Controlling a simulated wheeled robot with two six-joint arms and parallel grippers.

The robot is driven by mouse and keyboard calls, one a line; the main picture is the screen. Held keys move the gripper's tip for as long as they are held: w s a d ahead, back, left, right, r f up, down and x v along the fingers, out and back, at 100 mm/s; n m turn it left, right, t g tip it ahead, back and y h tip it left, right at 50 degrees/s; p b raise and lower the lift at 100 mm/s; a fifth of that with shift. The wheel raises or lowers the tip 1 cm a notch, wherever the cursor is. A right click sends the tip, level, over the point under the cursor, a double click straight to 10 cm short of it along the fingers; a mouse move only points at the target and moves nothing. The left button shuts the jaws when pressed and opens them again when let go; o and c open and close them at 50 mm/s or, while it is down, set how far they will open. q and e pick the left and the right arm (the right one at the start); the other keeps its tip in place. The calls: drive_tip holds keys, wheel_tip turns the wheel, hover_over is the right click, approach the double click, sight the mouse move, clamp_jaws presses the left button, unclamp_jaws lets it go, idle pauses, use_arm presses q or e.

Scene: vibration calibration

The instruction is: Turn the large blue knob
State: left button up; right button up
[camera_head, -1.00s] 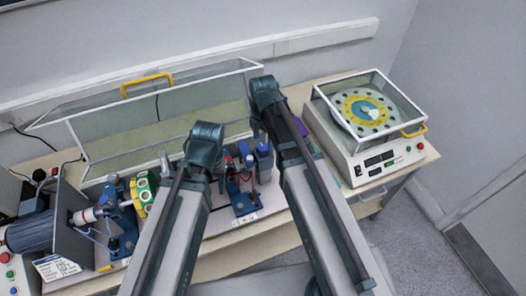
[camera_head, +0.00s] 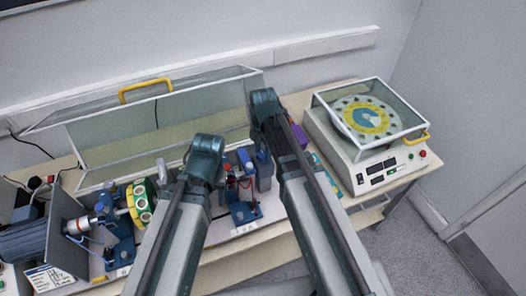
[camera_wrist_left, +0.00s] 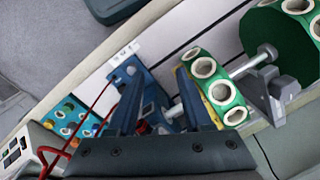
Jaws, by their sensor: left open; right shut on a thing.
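The large blue knob cannot be singled out for certain. In the left wrist view, a blue panel (camera_wrist_left: 72,119) at lower left carries several small coloured knobs. Part of it shows beside my right arm in the head view (camera_head: 328,172). My left gripper (camera_wrist_left: 159,72) is open, its two fingers apart over the bench machine, with nothing clearly held. A blue bearing stand (camera_wrist_left: 150,95) with a red wire lies beneath and between the fingers. In the head view my arm links cover both grippers. My right gripper's jaws, and anything in them, are hidden.
A green-and-yellow rotor (camera_head: 141,200) and motor (camera_head: 25,240) stand on the left. A raised clear cover with a yellow handle (camera_head: 146,90) is behind. A white instrument box (camera_head: 345,158) with a glass-covered dial is on the right. A purple object (camera_head: 300,134) lies behind my right arm.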

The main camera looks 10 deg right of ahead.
drive_tip(key=shift+m, duration=0.3)
clamp_jaws()
drive_tip(key=m, duration=0.6)
drive_tip(key=shift+m, duration=0.4)
drive_tip(key=m, duration=1.8)
drive_tip(key=shift+m, duration=2.3)
